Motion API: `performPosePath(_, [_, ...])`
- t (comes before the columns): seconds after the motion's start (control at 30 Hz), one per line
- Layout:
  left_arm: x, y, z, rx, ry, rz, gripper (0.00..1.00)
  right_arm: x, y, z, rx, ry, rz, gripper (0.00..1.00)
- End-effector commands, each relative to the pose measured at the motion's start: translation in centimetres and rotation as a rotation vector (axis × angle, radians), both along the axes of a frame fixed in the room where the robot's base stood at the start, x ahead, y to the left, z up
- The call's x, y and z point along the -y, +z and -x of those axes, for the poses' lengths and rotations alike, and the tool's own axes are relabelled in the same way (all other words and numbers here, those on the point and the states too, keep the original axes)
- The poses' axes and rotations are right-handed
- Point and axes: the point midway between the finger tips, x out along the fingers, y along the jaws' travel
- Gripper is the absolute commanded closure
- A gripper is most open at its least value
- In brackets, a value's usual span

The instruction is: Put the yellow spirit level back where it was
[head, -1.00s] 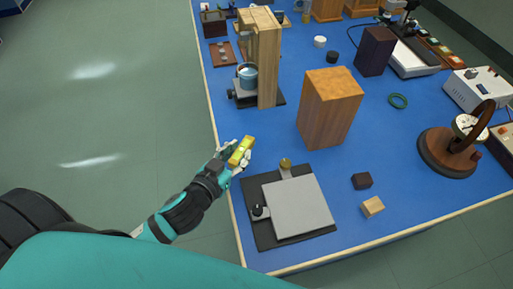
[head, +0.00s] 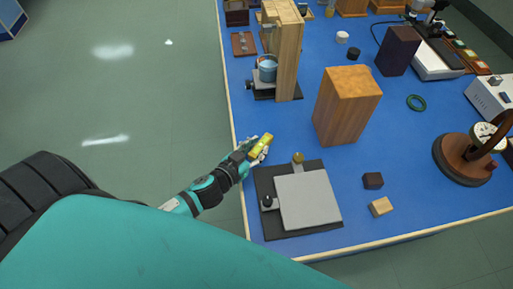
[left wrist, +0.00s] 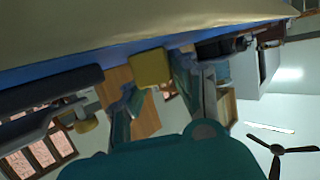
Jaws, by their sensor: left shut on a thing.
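The yellow spirit level (head: 261,146) is a small yellow bar. My left gripper (head: 257,151) is shut on it, near the left edge of the blue bench. In the left wrist view the level shows as a yellow block (left wrist: 150,69) between the fingers (left wrist: 160,92). Whether it touches the bench is hard to tell. Just right of and in front of it lies a black base with a grey plate (head: 306,200), a black knob and a brass knob. My right gripper is not in view.
A tall wooden block (head: 346,106) stands right of the gripper. A dark cube (head: 373,180) and a light wood block (head: 381,206) lie at right. Blue bench surface (head: 255,118) is clear behind the gripper.

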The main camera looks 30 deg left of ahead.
Motion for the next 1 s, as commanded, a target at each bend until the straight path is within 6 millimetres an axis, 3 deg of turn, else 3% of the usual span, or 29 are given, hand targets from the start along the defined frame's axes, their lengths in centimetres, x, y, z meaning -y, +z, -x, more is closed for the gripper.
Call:
performPosePath(0.27, [0.0, -0.3, 0.0, 0.001, 0.001, 0.000, 1.00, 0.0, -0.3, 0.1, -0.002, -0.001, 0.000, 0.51])
performPosePath(0.3, [0.0, -0.1, 0.0, 0.000, 0.001, -0.001, 0.68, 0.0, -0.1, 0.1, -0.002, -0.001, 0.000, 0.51])
performPosePath(0.43, [0.0, -0.1, 0.0, 0.000, 0.001, -0.001, 0.51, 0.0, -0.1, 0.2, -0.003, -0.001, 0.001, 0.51])
performPosePath(0.77, [0.0, 0.3, 0.0, 0.000, 0.001, -0.001, 0.50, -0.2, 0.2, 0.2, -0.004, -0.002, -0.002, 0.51])
performPosePath(1.0, [-0.5, 0.9, 3.4, -0.003, 0.001, 0.000, 0.50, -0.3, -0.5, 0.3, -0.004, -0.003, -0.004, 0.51])
